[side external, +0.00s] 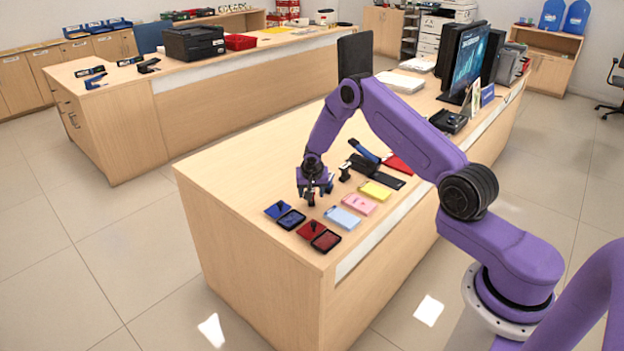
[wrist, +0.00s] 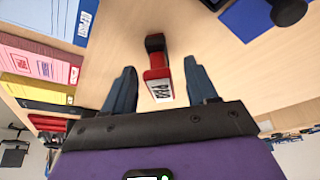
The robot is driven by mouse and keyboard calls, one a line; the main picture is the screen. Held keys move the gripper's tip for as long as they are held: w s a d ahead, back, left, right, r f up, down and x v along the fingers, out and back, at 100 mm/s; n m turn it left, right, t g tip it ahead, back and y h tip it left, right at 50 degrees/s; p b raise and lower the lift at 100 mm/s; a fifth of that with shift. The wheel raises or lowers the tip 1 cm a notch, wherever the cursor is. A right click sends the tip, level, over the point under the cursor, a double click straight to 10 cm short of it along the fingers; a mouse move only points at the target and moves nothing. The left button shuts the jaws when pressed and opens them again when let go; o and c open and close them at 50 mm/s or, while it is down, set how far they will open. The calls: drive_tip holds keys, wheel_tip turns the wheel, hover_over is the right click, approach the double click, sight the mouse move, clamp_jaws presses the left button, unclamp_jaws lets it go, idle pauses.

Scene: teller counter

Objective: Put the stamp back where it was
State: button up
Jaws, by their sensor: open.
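A stamp with a red block and black handle (wrist: 157,78) is on the counter in the wrist view, with a white label on the red block. My gripper (wrist: 160,82) is open, with one finger on either side of the stamp and a visible gap on both sides. In the side view my gripper (side external: 312,190) is low over the counter, and the small dark red stamp (side external: 310,201) shows under it. I cannot tell how far the fingertips are above the wood.
A blue ink pad (side external: 277,210) and a red ink pad (side external: 326,241) lie open near the counter's corner. Light blue (side external: 342,217), pink (side external: 359,204) and yellow (side external: 374,191) pads line the edge. A small black object (side external: 345,173) and a black tray (side external: 383,175) stand behind my gripper.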

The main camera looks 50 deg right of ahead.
drive_tip(key=v, duration=1)
drive_tip(key=s+a+r+n+y, duration=0.1)
drive_tip(key=s+a+r+n, duration=0.45)
drive_tip(key=a, duration=0.35)
drive_tip(key=s+a+r+n+y, duration=0.1)
drive_tip(key=s+a+r+n, duration=0.3)
drive_tip(key=s+a+r, duration=0.4)
drive_tip(key=s+a+r+n+g, duration=0.1)
drive_tip(key=s+n, duration=0.5)
drive_tip(key=s, duration=0.8)
drive_tip(key=s+a+r+n+g+y, duration=0.1)
drive_tip(key=s+n, duration=0.5)
drive_tip(key=s, duration=0.8)
drive_tip(key=shift+s+a+r+g+y, duration=0.3)
drive_tip(key=shift+r+g, duration=0.2)
drive_tip(key=shift+r, duration=0.35)
drive_tip(key=shift+w, duration=0.1)
